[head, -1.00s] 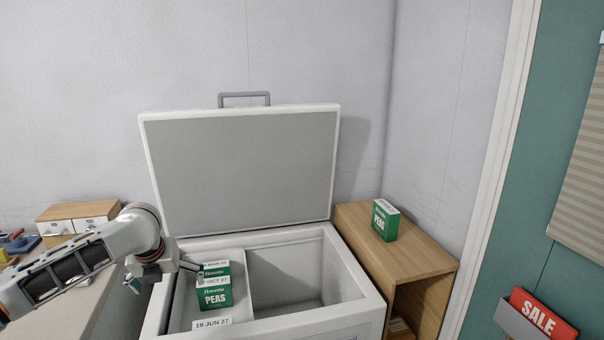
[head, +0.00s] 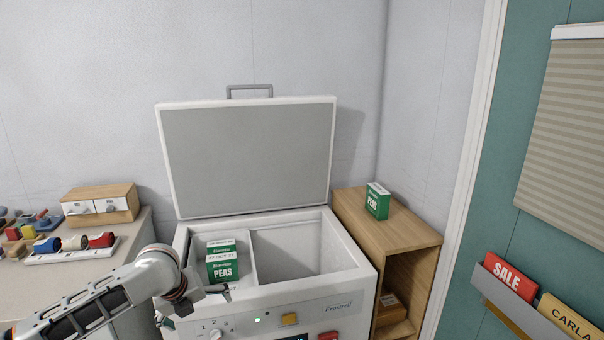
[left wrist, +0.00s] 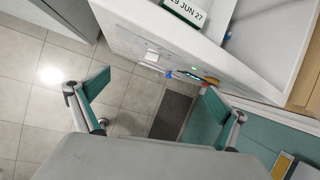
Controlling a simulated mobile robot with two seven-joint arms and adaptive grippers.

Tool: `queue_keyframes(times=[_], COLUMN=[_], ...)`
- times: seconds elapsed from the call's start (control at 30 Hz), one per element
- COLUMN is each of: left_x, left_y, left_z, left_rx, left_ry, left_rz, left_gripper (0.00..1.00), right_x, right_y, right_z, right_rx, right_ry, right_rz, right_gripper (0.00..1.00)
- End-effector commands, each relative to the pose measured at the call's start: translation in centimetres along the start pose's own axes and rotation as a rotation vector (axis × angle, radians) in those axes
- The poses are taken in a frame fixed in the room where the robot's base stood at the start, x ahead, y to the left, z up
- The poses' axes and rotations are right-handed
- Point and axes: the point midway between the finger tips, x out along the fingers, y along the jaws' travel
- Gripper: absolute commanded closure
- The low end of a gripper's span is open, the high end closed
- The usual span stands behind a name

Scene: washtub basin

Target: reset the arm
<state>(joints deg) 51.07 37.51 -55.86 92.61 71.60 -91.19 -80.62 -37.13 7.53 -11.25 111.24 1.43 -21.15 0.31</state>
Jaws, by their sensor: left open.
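My left arm comes in from the left, and its gripper (head: 197,303) is at the front left edge of the white chest (head: 300,288). In the left wrist view the left gripper (left wrist: 155,105) has its two fingers wide apart with nothing between them. Below it are the chest's front panel and the floor. My right gripper is in neither view.
The chest's lid (head: 248,155) stands open. Green PEAS boxes (head: 223,270) sit in its left compartment; the right one looks empty. Another PEAS box (head: 377,201) stands on the wooden cabinet (head: 400,232). A counter with a drawer box (head: 101,204) is at left.

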Motion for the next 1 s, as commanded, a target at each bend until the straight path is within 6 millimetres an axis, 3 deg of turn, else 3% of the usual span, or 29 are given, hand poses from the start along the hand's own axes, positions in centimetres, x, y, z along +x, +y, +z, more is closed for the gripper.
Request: queue_keyframes(times=[0.03, 0.3, 0.57, 0.77, 1.0], left_x=[1.5, 7.7, 10.9, 12.2, 12.5], left_y=[-0.5, -3.2, -3.1, -0.3, 6.4], left_z=[-2.2, -13.2, -22.3, -27.8, -33.5], left_rx=[-0.050, -0.493, -1.003, -1.408, -1.868], left_ry=[0.018, 0.110, 0.216, 0.273, 0.285], left_rz=[-0.029, -0.224, -0.372, -0.447, -0.510], left_gripper=[0.00, 0.00, 0.00, 0.00, 0.00], right_x=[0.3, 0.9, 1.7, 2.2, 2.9], right_y=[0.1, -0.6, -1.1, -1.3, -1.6], right_z=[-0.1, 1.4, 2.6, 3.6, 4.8], right_rx=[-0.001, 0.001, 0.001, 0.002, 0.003], right_ry=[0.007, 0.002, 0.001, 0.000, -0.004], right_rz=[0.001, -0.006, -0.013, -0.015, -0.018], right_gripper=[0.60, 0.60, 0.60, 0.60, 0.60])
